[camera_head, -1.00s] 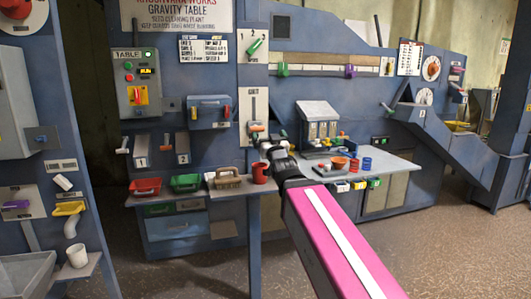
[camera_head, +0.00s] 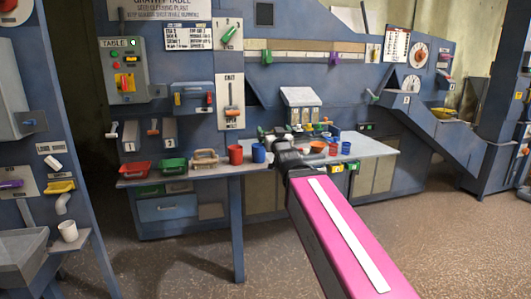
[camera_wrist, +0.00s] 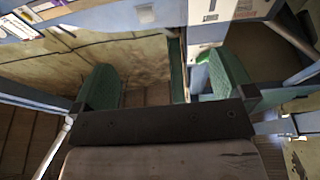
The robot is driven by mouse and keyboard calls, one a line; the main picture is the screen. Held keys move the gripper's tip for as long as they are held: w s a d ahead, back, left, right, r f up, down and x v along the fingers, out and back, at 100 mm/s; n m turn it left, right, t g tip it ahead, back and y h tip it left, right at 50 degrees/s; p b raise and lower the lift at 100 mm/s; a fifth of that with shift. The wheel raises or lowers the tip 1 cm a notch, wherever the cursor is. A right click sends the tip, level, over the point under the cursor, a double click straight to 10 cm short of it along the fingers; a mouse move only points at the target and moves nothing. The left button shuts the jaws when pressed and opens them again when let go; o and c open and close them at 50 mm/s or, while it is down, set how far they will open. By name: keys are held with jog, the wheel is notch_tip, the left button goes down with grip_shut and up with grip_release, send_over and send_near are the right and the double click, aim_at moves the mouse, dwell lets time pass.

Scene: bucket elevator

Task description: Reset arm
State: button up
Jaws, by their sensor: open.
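My arm reaches from the lower right of the head view, with a pink forearm carrying a white stripe. My gripper (camera_head: 270,137) is at its far end, in front of the blue machine, above the grey shelf (camera_head: 350,150). It is small and partly hidden by the wrist there. In the wrist view my gripper (camera_wrist: 165,84) shows two green-padded fingers set wide apart, with nothing between them. The wall and floor look tilted in that view. The exit slider (camera_head: 231,112) with its orange handle is left of the gripper, apparently apart from it.
A red cup (camera_head: 235,154) and a blue cup (camera_head: 258,152) stand left of my wrist. A brush (camera_head: 205,158), a green tray (camera_head: 174,165) and a red tray (camera_head: 134,168) are farther left. A sloping chute (camera_head: 432,125) is at right. Floor in front is open.

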jog(key=d+f+m+g+h, duration=0.15)
jog(key=d+f+g, duration=0.35)
jog(key=f, duration=1)
jog(key=d+f+m+g+h, duration=0.1)
jog(key=d+f+g+h, duration=0.35)
jog(key=f, duration=0.95)
jog(key=s+d+f+g, duration=0.3)
jog(key=s+f+g, duration=0.2)
jog(key=s+f, duration=0.2)
jog(key=s+d+f+g, duration=0.3)
jog(key=s+f+g, duration=0.3)
jog(key=f, duration=0.5)
jog(key=shift+s+d+f+y, duration=0.15)
jog(key=shift+s+d+y, duration=0.2)
jog(key=shift+s, duration=0.8)
